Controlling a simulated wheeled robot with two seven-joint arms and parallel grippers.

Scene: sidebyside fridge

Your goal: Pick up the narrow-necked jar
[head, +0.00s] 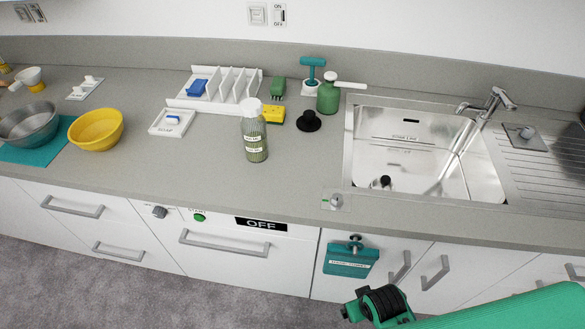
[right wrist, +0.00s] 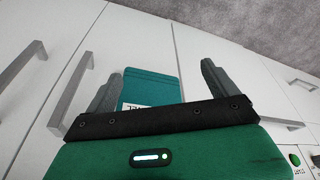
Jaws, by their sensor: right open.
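The narrow-necked jar (head: 254,140) stands upright on the grey counter, left of the sink. It is a clear greenish bottle with a white cap and pale labels, and nothing touches it that I can see. My right gripper (right wrist: 160,80) is open and empty in the right wrist view, its two dark fingers spread in front of the white cabinet fronts. My right arm enters the head view at the lower right, below the counter edge and well away from the jar. The jar is not in the right wrist view. My left gripper is not in view.
Behind the jar are a white rack (head: 225,85), a yellow sponge (head: 273,114), a black stopper (head: 309,121) and a green dispenser (head: 328,98). The sink (head: 420,155) is to the right. A yellow bowl (head: 96,130) is at left. A teal towel (head: 350,259) hangs below the counter.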

